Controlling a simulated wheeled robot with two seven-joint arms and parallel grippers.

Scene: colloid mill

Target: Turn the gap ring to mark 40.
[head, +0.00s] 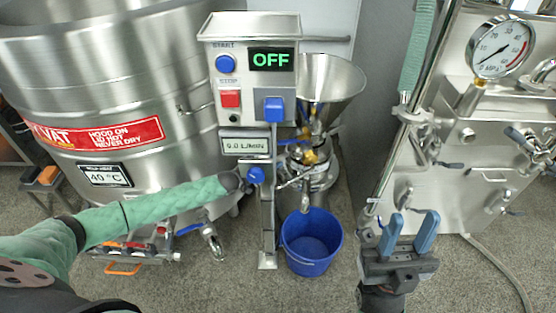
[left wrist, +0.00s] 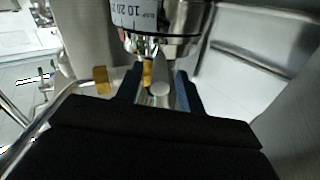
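The colloid mill, with its steel hopper (head: 330,82), stands behind the control post in the head view. The gap ring (left wrist: 140,14) shows at the top of the left wrist view as a pale band with dark marks and numbers, 10 and 20 among them. A round-ended silver pin (left wrist: 159,91) and a brass piece (left wrist: 147,73) are below it. My left gripper (left wrist: 158,84) has its blue fingers apart on either side of the pin; I see no clear contact. In the head view the post mostly hides this gripper. My right gripper (head: 409,228) is open and empty at lower right.
The control post (head: 268,215) stands close beside my left arm, with a display box reading OFF (head: 271,60). A blue bucket (head: 311,243) is below the mill. A large steel vat (head: 100,100) is left; a steel machine with a pressure gauge (head: 499,47) is right.

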